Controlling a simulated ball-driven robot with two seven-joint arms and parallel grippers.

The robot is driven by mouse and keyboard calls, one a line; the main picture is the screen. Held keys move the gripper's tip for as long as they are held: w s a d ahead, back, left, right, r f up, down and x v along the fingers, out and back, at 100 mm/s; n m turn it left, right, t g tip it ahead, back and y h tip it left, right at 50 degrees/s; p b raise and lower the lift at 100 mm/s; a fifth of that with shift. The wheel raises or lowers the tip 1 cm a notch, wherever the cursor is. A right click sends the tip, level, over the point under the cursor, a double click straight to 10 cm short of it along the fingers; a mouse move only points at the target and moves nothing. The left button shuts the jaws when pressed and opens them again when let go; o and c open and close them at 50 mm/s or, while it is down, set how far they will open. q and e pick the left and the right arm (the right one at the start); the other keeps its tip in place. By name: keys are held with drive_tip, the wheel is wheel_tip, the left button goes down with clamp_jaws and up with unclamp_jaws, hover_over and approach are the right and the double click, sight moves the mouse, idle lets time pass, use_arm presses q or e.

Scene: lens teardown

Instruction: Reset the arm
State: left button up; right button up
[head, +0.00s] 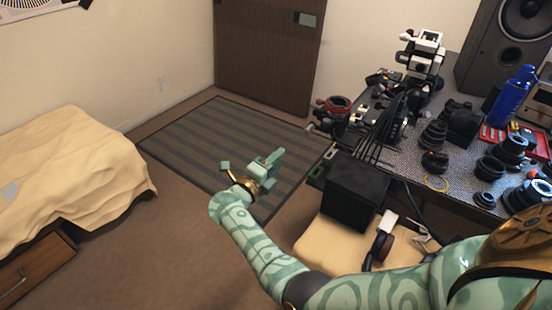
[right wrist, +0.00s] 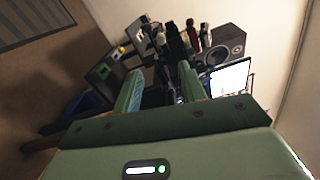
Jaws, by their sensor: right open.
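My right arm, pale green with swirl patterns, reaches from the lower right of the head view toward the middle. Its right gripper (head: 266,165) is held out in the air over the striped rug (head: 190,150), to the left of the work table (head: 405,150). In the right wrist view the two green fingers of the right gripper (right wrist: 161,82) stand apart with nothing held between them. My left gripper is not in view.
A black box (head: 355,192) and a beige seat (head: 340,245) stand between my arm and the table. The table holds several lenses, cables, a blue bottle (head: 510,97) and a speaker (head: 505,45). A bed (head: 70,170) is at left. Floor between is clear.

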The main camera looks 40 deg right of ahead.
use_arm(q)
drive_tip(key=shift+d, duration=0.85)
